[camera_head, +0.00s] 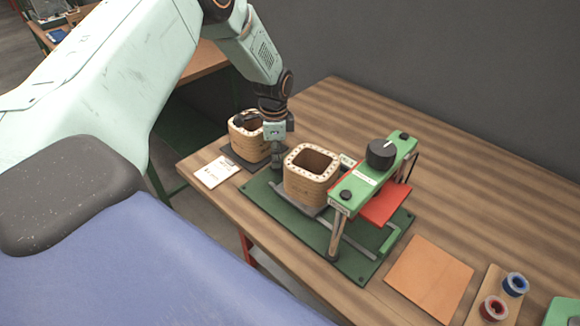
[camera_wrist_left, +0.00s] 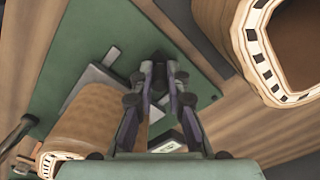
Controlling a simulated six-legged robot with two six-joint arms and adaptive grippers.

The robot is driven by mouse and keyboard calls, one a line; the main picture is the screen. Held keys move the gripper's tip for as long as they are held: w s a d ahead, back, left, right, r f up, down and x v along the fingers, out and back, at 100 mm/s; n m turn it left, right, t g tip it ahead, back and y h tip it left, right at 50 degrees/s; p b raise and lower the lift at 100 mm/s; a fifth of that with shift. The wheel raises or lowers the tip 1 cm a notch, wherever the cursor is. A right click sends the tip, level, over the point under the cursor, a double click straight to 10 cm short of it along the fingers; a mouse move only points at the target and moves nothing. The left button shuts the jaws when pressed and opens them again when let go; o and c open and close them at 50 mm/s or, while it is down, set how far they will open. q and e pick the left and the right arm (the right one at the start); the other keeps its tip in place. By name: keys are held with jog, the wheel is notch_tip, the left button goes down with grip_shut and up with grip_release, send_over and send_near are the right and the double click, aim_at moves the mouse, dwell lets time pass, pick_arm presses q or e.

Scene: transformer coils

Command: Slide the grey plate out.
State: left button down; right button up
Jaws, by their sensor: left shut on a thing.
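The grey plate (camera_head: 322,213) lies under the front wooden coil (camera_head: 312,178) on the green base (camera_head: 262,190). Only its edges show, and part of it shows in the left wrist view (camera_wrist_left: 90,78). My left gripper (camera_head: 277,162) points down over the back left part of the green base, between the two coils. The fingers hide the exact place of the hold. My right gripper is not in view.
A second coil (camera_head: 249,137) stands behind left on its own dark plate, close to my left gripper. A green bridge (camera_head: 375,172) with a black knob and a red plate (camera_head: 388,203) stand at the right. A white card (camera_head: 216,172) lies near the table edge.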

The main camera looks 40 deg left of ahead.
pick_arm(q)
jog(key=shift+w+a+r, duration=0.1)
jog(key=shift+w+a, duration=0.15)
jog(key=shift+a, duration=0.65)
jog(key=c, duration=1.3)
grip_release()
jog(key=shift+s+d, duration=0.1)
jog(key=shift+c, duration=0.2)
notch_tip(320, 180, up, 12)
